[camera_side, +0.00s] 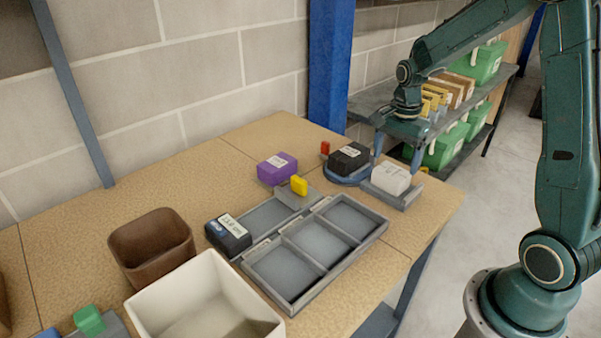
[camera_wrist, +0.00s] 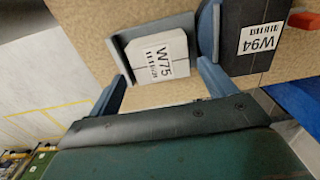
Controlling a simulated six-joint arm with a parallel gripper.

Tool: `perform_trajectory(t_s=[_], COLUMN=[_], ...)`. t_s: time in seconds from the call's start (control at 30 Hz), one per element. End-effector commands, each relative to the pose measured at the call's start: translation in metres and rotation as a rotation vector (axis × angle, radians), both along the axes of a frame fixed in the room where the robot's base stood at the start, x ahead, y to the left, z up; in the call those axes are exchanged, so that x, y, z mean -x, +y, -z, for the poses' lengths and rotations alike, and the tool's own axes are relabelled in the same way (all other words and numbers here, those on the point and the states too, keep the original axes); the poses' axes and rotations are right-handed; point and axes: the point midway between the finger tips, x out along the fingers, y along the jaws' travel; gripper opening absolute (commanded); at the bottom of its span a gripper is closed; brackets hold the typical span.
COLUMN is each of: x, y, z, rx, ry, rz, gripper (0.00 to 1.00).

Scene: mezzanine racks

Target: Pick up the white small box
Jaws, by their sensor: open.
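The white small box (camera_side: 391,178) sits on a small grey angled holder (camera_side: 408,201) near the right end of the table. In the wrist view the white small box (camera_wrist: 158,58) shows a W75 label, and the raised wall of the grey holder (camera_wrist: 165,25) stands beside it. My gripper (camera_side: 398,157) is open above the box, its fingers pointing down. In the wrist view my gripper (camera_wrist: 165,88) has one finger on each side of the box's near end. I see no clear contact with the box.
A black box (camera_side: 349,158) labelled W94 stands close left, on a blue holder (camera_side: 344,181), with a red block (camera_side: 325,147) behind. A purple box (camera_side: 277,170), yellow block (camera_side: 299,185) and empty compartment tray (camera_side: 377,230) lie further left. The white bin (camera_side: 255,325) is nearer the camera.

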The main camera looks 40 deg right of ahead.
Motion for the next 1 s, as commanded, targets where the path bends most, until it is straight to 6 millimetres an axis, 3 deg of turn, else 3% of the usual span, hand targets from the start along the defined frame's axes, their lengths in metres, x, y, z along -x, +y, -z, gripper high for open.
perform_trajectory(t_s=[0.53,1.0], x=[0.0,0.0], y=[0.002,0.002], z=[0.049,0.051], rx=[-0.001,0.0], ry=[0.002,0.001], rz=[0.0,0.0], gripper=[0.84,0.84])
